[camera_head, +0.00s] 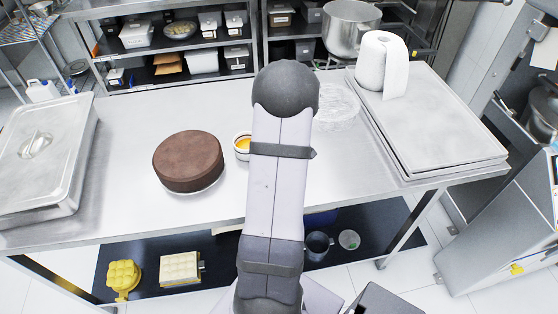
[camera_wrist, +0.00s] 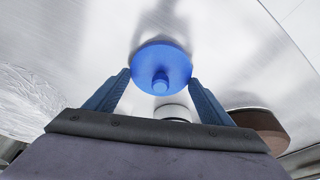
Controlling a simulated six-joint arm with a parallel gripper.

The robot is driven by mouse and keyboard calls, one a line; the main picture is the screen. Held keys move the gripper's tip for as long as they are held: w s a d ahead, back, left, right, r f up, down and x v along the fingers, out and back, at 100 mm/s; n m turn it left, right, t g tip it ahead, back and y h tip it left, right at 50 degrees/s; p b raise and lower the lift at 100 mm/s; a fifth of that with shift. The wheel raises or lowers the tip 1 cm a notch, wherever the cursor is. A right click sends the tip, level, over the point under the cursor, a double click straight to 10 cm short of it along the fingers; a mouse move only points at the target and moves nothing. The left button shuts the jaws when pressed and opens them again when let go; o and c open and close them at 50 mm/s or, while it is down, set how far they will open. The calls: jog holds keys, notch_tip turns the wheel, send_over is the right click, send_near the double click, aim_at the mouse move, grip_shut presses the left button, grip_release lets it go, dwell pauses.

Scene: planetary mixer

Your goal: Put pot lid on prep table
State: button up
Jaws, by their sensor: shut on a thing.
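In the wrist view, the pot lid (camera_wrist: 177,62) is a round blue disc with a small knob facing the camera. The prep table (camera_head: 110,130) is a wide steel bench in the head view. Its bare steel top (camera_wrist: 240,60) lies beyond the lid in the wrist view, with a dark shadow near the lid. I cannot tell whether the lid touches the table. In the head view, my arm hides the gripper and lid.
A brown cake (camera_head: 187,160) and a small bowl with orange contents (camera_head: 242,149) stand left of my arm. A clear crinkled item (camera_head: 338,106) lies to the right. A paper roll (camera_head: 382,65) stands on trays (camera_head: 450,140). A lidded steel pan (camera_head: 70,175) is far left.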

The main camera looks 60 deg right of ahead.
jog(key=o, duration=1.2)
jog(key=shift+r, duration=0.5)
jog(key=b+v, duration=0.2)
jog(key=v, duration=0.9)
jog(key=shift+s+r, duration=0.1)
jog(key=shift+s, duration=0.05)
jog(key=shift+a, duration=0.1)
jog(key=w+a+f+n+g+y, duration=0.1)
jog(key=w+a, duration=0.3)
jog(key=a, duration=0.5)
jog(key=w+a+f+n, duration=0.1)
jog(key=w+a+f, duration=0.15)
jog(key=a, duration=0.65)
jog(key=s+a+f+n, duration=0.1)
jog(key=s+a, duration=0.1)
jog(key=a, duration=0.4)
jog(key=s+a+f+g, duration=0.1)
jog(key=s+a, duration=0.1)
jog(key=a, duration=0.5)
jog(key=s+a+f+n+g, duration=0.1)
jog(key=s+a, duration=0.1)
jog(key=a, duration=0.5)
jog(key=shift+s+a+f+n, duration=0.15)
jog(key=shift+s+f+n, duration=0.15)
